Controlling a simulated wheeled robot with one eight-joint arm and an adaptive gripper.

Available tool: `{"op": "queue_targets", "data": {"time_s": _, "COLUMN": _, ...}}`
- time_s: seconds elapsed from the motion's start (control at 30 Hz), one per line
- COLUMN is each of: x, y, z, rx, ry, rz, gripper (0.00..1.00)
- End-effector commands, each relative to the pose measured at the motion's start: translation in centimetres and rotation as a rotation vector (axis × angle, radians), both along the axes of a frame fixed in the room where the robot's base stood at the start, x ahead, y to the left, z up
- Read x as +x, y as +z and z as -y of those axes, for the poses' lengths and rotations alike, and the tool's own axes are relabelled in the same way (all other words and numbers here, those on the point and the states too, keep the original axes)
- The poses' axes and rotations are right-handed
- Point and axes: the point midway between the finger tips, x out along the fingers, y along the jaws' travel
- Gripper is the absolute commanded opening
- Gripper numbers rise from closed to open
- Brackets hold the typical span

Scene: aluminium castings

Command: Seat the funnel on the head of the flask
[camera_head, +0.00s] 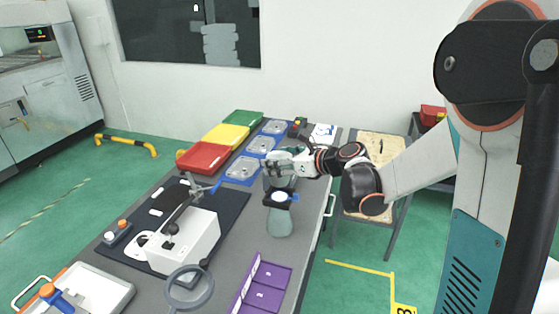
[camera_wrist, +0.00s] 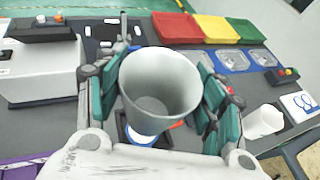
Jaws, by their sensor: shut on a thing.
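The funnel (camera_wrist: 160,88), a pale grey cup-like piece with a wide open mouth, is held between the two fingers of my gripper (camera_wrist: 158,92) in the wrist view. In the head view my gripper (camera_head: 282,164) is above the flask (camera_head: 281,222), a pale green vessel standing on the table. The flask's head (camera_head: 279,197) has a black collar and a white and blue top. Part of that head (camera_wrist: 142,136) shows below the funnel in the wrist view. The funnel's lower end is hidden, so I cannot tell whether it touches the head.
A white machine (camera_head: 184,240) on a dark mat is left of the flask. A purple tray (camera_head: 262,283) and a grey ring (camera_head: 190,288) are in front. Red (camera_head: 203,157), yellow (camera_head: 227,135) and green (camera_head: 243,118) bins line the back left, beside blue trays (camera_head: 243,169).

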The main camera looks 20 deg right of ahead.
Motion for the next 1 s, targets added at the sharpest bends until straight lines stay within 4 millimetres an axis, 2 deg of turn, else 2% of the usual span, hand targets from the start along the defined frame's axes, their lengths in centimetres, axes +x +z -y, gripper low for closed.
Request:
{"op": "queue_targets", "data": {"time_s": 0.03, "x": 0.0, "y": -0.8, "z": 0.0, "rx": 0.000, "ry": 0.000, "rz": 0.000, "gripper": 0.36}}
{"op": "queue_targets", "data": {"time_s": 0.2, "x": 0.0, "y": -2.4, "z": 0.0, "rx": 0.000, "ry": 0.000, "rz": 0.000, "gripper": 0.36}}
{"op": "queue_targets", "data": {"time_s": 0.4, "x": 0.0, "y": -3.6, "z": 0.0, "rx": 0.000, "ry": 0.000, "rz": 0.000, "gripper": 0.36}}
{"op": "queue_targets", "data": {"time_s": 1.0, "x": 0.0, "y": -3.7, "z": 0.0, "rx": 0.000, "ry": 0.000, "rz": 0.000, "gripper": 0.36}}
